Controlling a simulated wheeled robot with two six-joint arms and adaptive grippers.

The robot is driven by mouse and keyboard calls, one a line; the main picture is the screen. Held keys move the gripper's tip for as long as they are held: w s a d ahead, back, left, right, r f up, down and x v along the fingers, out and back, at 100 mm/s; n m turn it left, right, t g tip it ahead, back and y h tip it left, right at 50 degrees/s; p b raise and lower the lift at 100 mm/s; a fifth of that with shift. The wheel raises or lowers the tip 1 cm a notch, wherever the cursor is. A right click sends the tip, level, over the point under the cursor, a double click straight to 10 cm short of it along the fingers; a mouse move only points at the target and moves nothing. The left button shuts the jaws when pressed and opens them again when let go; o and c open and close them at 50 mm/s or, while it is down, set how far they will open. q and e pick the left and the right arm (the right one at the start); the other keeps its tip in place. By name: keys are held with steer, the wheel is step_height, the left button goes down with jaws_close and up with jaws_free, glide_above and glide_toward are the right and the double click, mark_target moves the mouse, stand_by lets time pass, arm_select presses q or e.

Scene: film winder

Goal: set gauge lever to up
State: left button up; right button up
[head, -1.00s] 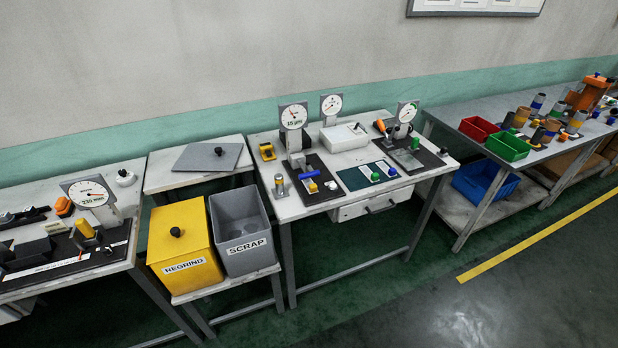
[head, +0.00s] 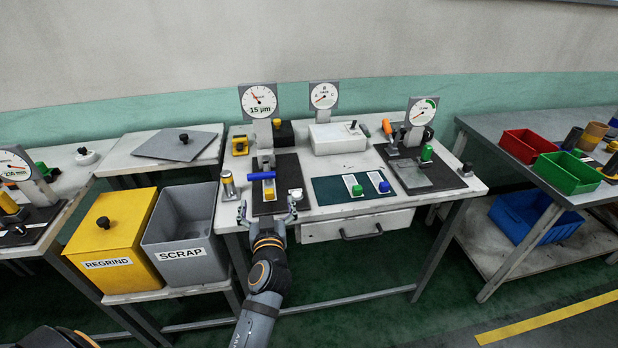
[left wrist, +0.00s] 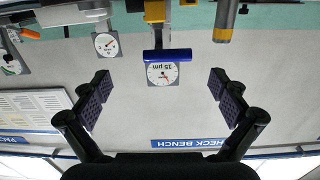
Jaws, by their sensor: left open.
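The thickness gauge has a round dial (head: 259,99) reading 15 µm, above a dark base plate on the middle bench. A blue bar handle (head: 262,176), which looks like its lever, lies crosswise low in front of the post. A yellow block (head: 269,190) sits just in front of it. In the left wrist view, which is upside down, the blue handle (left wrist: 167,55) is beyond and between the open fingers, with the dial (left wrist: 162,74) behind it. My left gripper (head: 267,206) is open and empty at the bench's front edge, apart from the handle. My right gripper is not seen.
A yellow-topped post (head: 228,184) stands left of the gauge plate. A green mat (head: 330,190) with green and blue knobs lies to the right. A white box (head: 337,138) and two more dials are behind. The regrind (head: 113,238) and scrap (head: 180,256) bins stand left.

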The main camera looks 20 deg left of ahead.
mark_target(261, 175)
arm_select(q)
steer(key=shift+n, duration=0.3)
steer(key=w+a+p, duration=0.1)
steer(key=w+a, duration=0.1)
steer(key=w+a+r, duration=0.1)
steer(key=w, duration=0.2)
steer(key=w+a+r+p, duration=0.1)
steer(key=w+a, duration=0.1)
steer(key=shift+w+a+r+p, duration=0.1)
steer(key=shift+w+a+p, duration=0.05)
steer(key=shift+a+p, duration=0.2)
steer(key=shift+w+a, duration=0.25)
steer(key=shift+w, duration=0.25)
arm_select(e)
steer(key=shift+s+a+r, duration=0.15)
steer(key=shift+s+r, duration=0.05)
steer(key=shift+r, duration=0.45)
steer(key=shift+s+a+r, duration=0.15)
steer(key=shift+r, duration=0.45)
